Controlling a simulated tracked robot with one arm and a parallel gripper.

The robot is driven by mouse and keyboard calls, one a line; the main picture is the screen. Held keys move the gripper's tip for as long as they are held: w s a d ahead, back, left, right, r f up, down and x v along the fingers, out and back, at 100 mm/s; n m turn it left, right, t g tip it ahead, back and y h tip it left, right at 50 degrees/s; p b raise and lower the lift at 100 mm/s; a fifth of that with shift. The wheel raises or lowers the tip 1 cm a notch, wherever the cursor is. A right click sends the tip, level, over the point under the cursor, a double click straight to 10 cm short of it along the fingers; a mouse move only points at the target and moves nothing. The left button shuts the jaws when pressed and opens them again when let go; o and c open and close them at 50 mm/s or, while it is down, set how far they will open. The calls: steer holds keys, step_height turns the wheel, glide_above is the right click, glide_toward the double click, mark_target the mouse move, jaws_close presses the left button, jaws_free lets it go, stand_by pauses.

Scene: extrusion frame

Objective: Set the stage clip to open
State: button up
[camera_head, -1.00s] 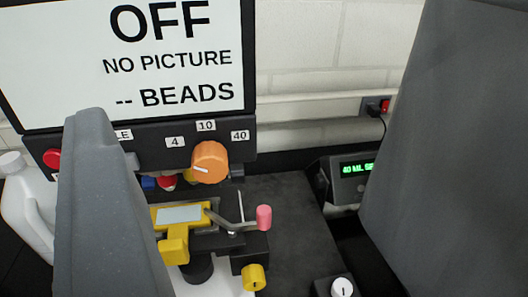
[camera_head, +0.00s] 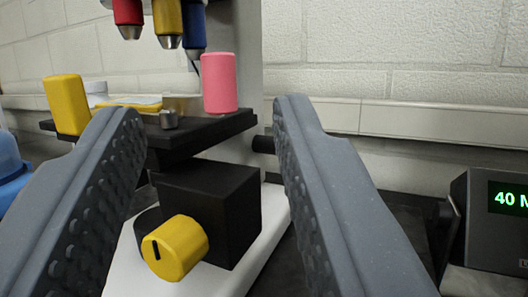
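The stage clip (camera_head: 181,106) is a grey metal lever ending in an upright pink knob (camera_head: 219,82), on the black microscope stage (camera_head: 195,136). I see it nearly edge-on, so its swing angle is hard to tell. A slide (camera_head: 135,103) in a yellow holder lies flat beside it, largely hidden. My gripper (camera_head: 205,112) is open and empty. Its two grey fingers stand left and right of the stage's near end, with the pink knob showing between and beyond them. I see no contact with the knob.
Red, yellow and blue objectives (camera_head: 168,22) hang above the stage. A yellow upright block (camera_head: 66,104) is at the stage's left. A yellow dial (camera_head: 178,248) faces me below, over the white base (camera_head: 250,250). A display box (camera_head: 498,225) stands at right, a blue object (camera_head: 10,170) at left.

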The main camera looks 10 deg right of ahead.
mark_target(219, 82)
steer(key=shift+y, duration=0.6)
steer(key=p+x, duration=0.2)
steer(key=x, duration=0.1)
steer(key=p+x, duration=0.2)
steer(key=x, duration=0.2)
steer(key=f+p+x, duration=0.1)
steer(key=p+x, duration=0.1)
steer(key=x, duration=0.2)
steer(key=shift+w+d+r+p, duration=0.15)
steer(key=shift+w+d+p, duration=0.15)
jaws_close()
